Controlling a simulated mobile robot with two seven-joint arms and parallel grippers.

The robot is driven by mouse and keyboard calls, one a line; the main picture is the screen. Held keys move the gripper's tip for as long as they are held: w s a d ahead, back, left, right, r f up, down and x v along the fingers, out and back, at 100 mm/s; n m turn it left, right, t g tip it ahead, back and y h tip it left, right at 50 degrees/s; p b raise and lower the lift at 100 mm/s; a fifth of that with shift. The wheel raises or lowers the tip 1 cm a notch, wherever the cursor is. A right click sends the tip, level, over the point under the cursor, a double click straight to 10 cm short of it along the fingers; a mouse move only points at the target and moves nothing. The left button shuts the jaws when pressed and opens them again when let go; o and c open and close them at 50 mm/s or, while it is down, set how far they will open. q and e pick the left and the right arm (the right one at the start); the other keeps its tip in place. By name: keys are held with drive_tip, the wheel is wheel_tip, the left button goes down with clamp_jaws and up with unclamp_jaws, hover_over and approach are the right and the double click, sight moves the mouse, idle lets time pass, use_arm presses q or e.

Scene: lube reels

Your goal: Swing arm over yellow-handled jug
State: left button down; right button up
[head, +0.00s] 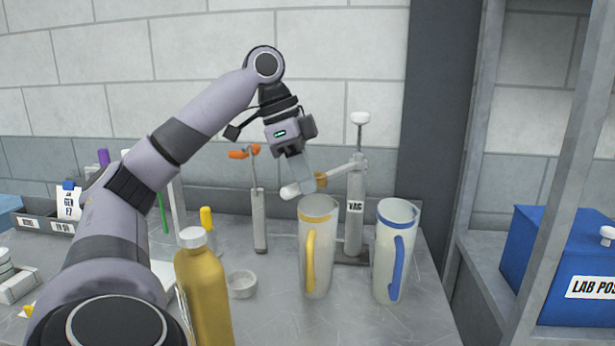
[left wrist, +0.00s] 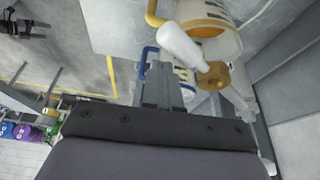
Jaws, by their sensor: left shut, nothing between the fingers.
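The yellow-handled jug (head: 327,270) stands upright on the bench, its yellow handle facing the front. A pale swing arm (head: 340,171) reaches left from a grey post (head: 355,225) marked VAC. The arm has a brass collar (head: 320,181) and a white end piece (head: 290,191), close to the jug's rim in the picture; the exact height gap is unclear. My left gripper (head: 303,178) points down beside the arm, shut and empty. In the left wrist view its fingers (left wrist: 162,88) are beside the white end piece (left wrist: 183,47) and brass collar (left wrist: 211,75). My right gripper is not in view.
A blue-handled jug (head: 388,270) stands right of the post. An amber bottle (head: 203,290), a small white dish (head: 242,285) and a grey post (head: 259,222) with an orange top are to the left. A blue box (head: 545,255) sits on a shelf at right.

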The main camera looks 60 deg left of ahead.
use_arm(q)
drive_tip(key=shift+s+a, duration=0.25)
drive_tip(key=shift+a, duration=0.5)
